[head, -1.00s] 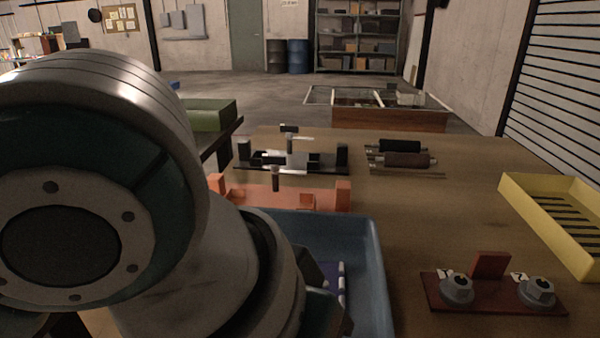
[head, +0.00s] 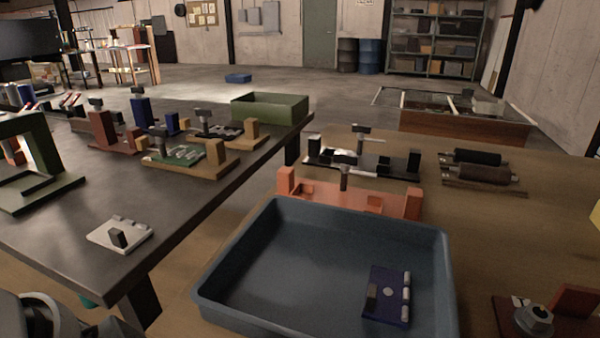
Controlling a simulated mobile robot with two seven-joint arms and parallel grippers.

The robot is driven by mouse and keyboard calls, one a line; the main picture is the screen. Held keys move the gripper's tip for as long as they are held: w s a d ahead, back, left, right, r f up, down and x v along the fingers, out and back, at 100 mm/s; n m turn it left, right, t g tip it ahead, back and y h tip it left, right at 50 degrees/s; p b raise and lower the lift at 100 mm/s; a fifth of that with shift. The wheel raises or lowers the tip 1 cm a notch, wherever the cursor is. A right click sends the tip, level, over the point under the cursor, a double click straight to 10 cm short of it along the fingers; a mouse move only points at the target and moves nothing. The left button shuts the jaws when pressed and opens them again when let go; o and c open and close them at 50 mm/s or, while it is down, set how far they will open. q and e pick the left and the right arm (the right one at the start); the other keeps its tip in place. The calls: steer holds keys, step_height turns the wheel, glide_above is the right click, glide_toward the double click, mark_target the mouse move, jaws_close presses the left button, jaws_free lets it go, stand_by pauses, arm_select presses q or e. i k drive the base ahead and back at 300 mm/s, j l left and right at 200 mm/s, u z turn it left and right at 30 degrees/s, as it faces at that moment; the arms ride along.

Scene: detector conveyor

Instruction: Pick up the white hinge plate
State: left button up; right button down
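The white hinge plate (head: 118,234) lies flat on the dark table (head: 60,254) at the left, near its front right edge. It has small raised knuckles along its far edge and a dark upright block on it. Nothing touches it from above. Part of my arm shows at the bottom left corner, below the table edge. Neither of my grippers is in view.
A blue tray (head: 240,252) on the wooden table holds a dark blue hinge plate (head: 387,312). An orange fixture (head: 330,194) and a black fixture (head: 390,173) stand behind it. Several fixtures and a green box (head: 270,110) occupy the dark table's far part.

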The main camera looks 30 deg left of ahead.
mark_target(119, 234)
steer(key=k+l+u, duration=0.1)
steer(key=u, duration=1.85)
steer(key=k+l, duration=0.05)
